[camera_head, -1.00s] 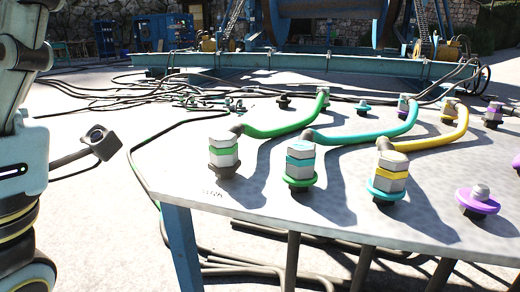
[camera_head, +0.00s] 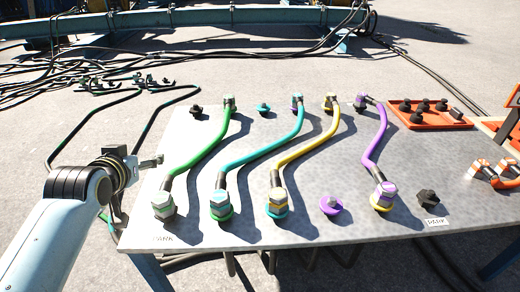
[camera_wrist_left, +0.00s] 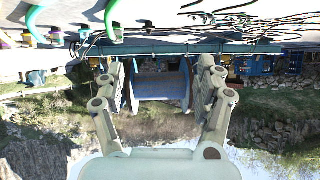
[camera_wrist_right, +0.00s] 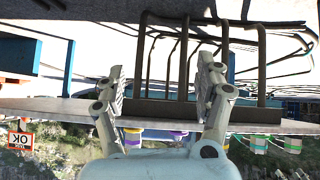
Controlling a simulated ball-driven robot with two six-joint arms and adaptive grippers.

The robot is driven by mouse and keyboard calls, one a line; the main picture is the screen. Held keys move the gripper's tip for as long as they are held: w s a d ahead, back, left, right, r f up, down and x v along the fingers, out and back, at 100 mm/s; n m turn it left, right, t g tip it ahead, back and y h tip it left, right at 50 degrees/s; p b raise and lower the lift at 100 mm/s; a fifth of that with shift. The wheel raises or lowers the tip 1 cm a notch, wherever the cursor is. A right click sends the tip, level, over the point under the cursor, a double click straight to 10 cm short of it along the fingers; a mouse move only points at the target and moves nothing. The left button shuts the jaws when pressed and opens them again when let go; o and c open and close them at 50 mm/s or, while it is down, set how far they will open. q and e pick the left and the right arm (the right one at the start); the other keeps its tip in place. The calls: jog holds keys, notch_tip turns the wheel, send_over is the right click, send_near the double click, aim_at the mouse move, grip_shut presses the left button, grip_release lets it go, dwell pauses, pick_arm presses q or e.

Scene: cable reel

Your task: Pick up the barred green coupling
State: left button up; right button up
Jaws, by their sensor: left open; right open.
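The green hose (camera_head: 200,152) arches over the grey table. Its near end carries a pale hex coupling (camera_head: 163,205) with green bands, seated upright at the table's near left corner. Its far end meets another coupling (camera_head: 229,103). My left gripper (camera_head: 140,160) is open and empty by the table's left edge, left of and beyond the near coupling, apart from it. In the left wrist view, its fingers (camera_wrist_left: 160,75) are spread with nothing between, and a green hose (camera_wrist_left: 110,18) shows at the top. My right gripper (camera_wrist_right: 165,85) is open and empty; the head view does not show it.
Teal (camera_head: 262,152), yellow (camera_head: 305,148) and purple (camera_head: 376,140) hoses stand right of the green one. A loose purple coupling (camera_head: 331,204) sits nearby. An orange tray (camera_head: 460,123) holds dark caps at the far right. Cables (camera_head: 60,75) cover the ground behind left.

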aim_at(161, 197)
pick_arm(q)
jog(key=s+d+g+p, duration=0.3)
jog(key=s+g+p, duration=0.2)
jog(key=g+p, duration=0.25)
pick_arm(e)
jog(key=s+d+f+g, duration=0.2)
jog(key=s+g, duration=0.7)
jog(key=s, duration=1.6)
pick_arm(q)
jog(key=shift+h, duration=0.3)
jog(key=b+x, duration=0.1)
jog(key=x, duration=0.2)
jog(key=s+b+x, duration=0.1)
jog(key=b+x, duration=0.1)
jog(key=x, duration=0.1)
jog(key=shift+f, duration=0.25)
jog(key=b+x, duration=0.3)
jog(key=x, duration=0.2)
jog(key=shift+s+f, duration=0.1)
jog(key=shift+s, duration=0.05)
jog(key=shift+f, duration=0.15)
pick_arm(e)
jog(key=shift+m, duration=0.4)
jog(key=f, duration=0.1)
jog(key=s+f, duration=0.1)
jog(key=f, duration=0.1)
jog(key=s+f, duration=0.1)
jog(key=f, duration=0.1)
jog(key=shift+s+a+f, duration=0.1)
jog(key=shift+a, duration=0.05)
